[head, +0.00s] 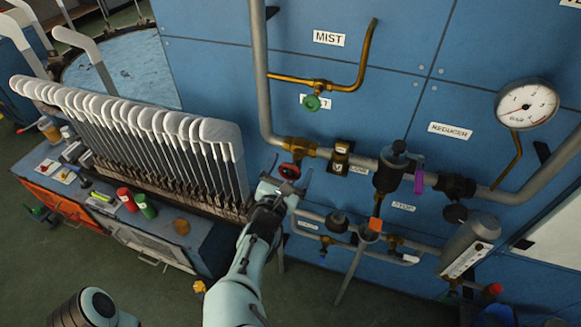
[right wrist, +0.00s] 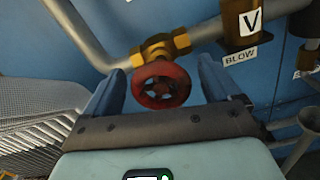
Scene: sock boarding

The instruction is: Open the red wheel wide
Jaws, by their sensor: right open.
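The red wheel (head: 289,171) is a small round handwheel on a brass valve (head: 299,147) at the lower left bend of the grey pipe. In the right wrist view the red wheel (right wrist: 161,86) faces me, with the brass valve body (right wrist: 160,49) just behind it. My right gripper (head: 287,183) is open, its fingers on either side of the wheel. In the right wrist view the blue fingers of my right gripper (right wrist: 161,88) stand left and right of the wheel, with a visible gap on each side. My left gripper is not in view.
A row of white sock boards (head: 140,120) stands on a bench at left. A green handwheel (head: 312,103) is above the red one. A brass valve (head: 341,156) labelled blow and a dark reducer (head: 391,170) sit to the right. Thinner pipes (head: 345,240) run below.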

